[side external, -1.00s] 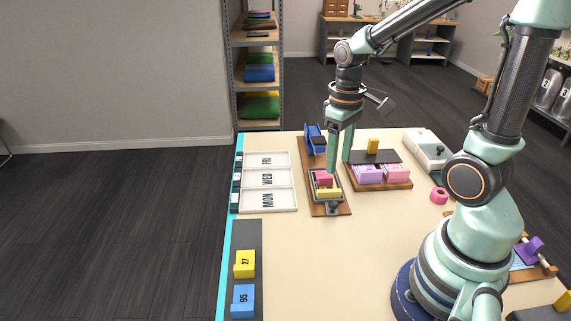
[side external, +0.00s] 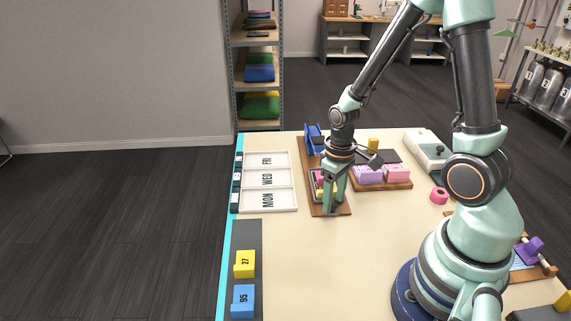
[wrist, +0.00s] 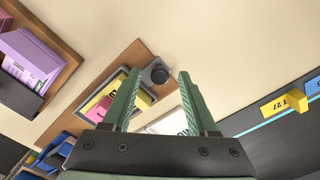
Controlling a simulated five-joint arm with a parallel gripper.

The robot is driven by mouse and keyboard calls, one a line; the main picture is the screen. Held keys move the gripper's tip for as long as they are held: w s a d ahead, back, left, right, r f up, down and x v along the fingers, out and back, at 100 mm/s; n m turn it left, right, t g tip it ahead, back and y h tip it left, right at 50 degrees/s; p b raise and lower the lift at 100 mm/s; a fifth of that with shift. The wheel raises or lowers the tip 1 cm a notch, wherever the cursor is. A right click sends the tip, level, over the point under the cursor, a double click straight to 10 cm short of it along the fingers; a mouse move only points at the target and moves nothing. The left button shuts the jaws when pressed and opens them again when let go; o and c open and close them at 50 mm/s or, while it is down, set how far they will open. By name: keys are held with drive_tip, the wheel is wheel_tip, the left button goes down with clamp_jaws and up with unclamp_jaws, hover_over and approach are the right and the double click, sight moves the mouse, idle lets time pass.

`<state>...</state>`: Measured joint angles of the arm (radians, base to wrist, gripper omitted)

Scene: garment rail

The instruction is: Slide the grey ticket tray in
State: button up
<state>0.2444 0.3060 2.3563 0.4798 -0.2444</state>
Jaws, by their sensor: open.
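The grey ticket tray (wrist: 141,86) sits on a narrow wooden board, with pink and yellow tickets in it and a dark round knob (wrist: 157,73) at its near end. In the side view the tray (side external: 314,185) is mostly hidden behind my gripper. My gripper (side external: 334,211) points down over the near end of the tray. In the wrist view my gripper (wrist: 155,78) is open, and the knob shows between its fingertips. I cannot tell whether the fingers touch it.
A wooden board with purple and pink card blocks (side external: 396,174) stands close on the right. White bins marked MON, WED and FRI (side external: 283,200) lie to the left. A blue holder (side external: 312,133) stands behind. The table in front is clear.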

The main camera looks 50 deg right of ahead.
drive_tip(key=shift+f, duration=0.1)
clamp_jaws()
idle(1.4)
